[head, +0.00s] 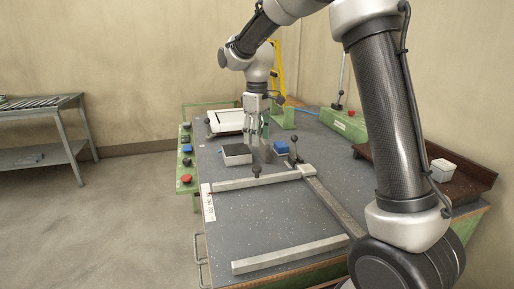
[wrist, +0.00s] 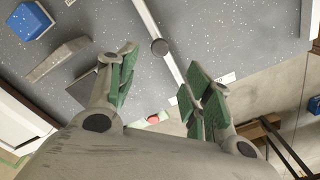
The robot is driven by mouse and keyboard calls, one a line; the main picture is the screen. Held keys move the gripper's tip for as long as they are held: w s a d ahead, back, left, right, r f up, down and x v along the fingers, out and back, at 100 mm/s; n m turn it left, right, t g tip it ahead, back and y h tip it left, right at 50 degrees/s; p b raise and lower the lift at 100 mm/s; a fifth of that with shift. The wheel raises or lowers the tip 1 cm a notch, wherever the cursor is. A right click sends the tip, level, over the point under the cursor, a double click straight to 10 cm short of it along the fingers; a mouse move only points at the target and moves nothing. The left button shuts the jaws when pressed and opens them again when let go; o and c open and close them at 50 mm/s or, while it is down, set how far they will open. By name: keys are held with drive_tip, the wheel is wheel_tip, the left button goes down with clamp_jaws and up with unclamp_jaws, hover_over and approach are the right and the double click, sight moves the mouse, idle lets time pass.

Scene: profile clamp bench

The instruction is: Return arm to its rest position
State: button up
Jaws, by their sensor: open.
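My gripper (head: 256,128) hangs downward over the back part of the grey bench (head: 240,215) in the head view, still out above the table. In the wrist view its two green-padded fingers (wrist: 160,85) are spread apart, with nothing between them. Below it in the head view are a shallow light-topped box (head: 237,154) and a grey upright block (head: 263,146). Whether the fingertips clear the block is hard to tell in the head view.
A blue block (head: 281,147) and a black-knobbed lever (head: 293,150) stand right of my gripper. Metal bars (head: 290,254) frame the bench front. A brown tray (head: 458,181) holds a white block (head: 442,170). A green clamp (head: 345,124) stands behind. A side table (head: 40,130) is far left.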

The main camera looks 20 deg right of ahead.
drive_tip(key=shift+r, duration=0.25)
drive_tip(key=s+d+r+m+t, duration=0.1)
drive_tip(key=s+d, duration=0.4)
drive_tip(key=s, duration=0.5)
drive_tip(key=s+d+r+m+t, duration=0.2)
drive_tip(key=s+d+m, duration=0.3)
drive_tip(key=s, duration=0.6)
drive_tip(key=s+d+r+m+t, duration=0.1)
drive_tip(key=s+d+r+m, duration=0.2)
drive_tip(key=s, duration=0.7)
drive_tip(key=shift+s+d, duration=0.35)
drive_tip(key=shift+d, duration=0.55)
